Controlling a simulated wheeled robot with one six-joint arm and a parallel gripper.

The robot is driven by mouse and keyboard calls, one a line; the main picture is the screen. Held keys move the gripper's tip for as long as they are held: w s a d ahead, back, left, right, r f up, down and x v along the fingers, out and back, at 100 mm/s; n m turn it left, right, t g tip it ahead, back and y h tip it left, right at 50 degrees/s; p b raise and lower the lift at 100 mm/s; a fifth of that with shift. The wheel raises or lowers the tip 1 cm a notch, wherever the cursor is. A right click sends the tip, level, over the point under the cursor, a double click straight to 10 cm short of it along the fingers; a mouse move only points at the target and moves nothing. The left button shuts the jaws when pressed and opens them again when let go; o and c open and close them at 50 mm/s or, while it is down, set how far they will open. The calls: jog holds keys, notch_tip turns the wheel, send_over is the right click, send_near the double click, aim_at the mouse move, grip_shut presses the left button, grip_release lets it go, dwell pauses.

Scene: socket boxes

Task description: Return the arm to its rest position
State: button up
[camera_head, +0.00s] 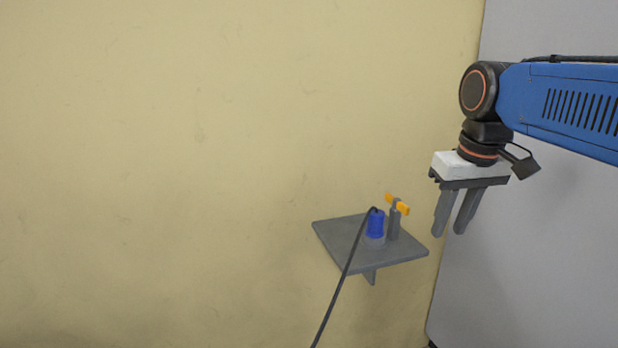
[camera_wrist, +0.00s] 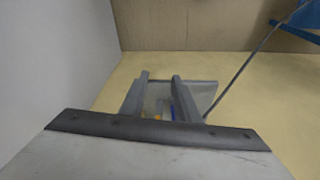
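My gripper (camera_head: 450,234) hangs from my blue arm at the right of the head view, fingers pointing down. Its two fingers are a little apart with nothing between them. It is above and to the right of a small grey shelf (camera_head: 340,240) on the yellow wall, and touches nothing. In the wrist view the fingers (camera_wrist: 161,76) show in front of the shelf (camera_wrist: 205,92), which they partly hide.
On the shelf a blue plug (camera_head: 376,223) with a dark cable (camera_head: 345,270) stands beside a grey post with an orange handle (camera_head: 397,204). A grey wall (camera_head: 540,240) is behind my arm at the right. The space left of the shelf is clear.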

jog(key=s+d+f+t, duration=0.1)
jog(key=s+f, duration=0.6)
jog(key=f, duration=0.3)
jog(key=s+f+m+t, duration=0.1)
jog(key=s+f, duration=0.6)
jog(key=f, duration=0.2)
jog(key=shift+s+d+f+m, duration=0.2)
jog(key=shift+d+f+m, duration=0.1)
jog(key=shift+d+f, duration=0.1)
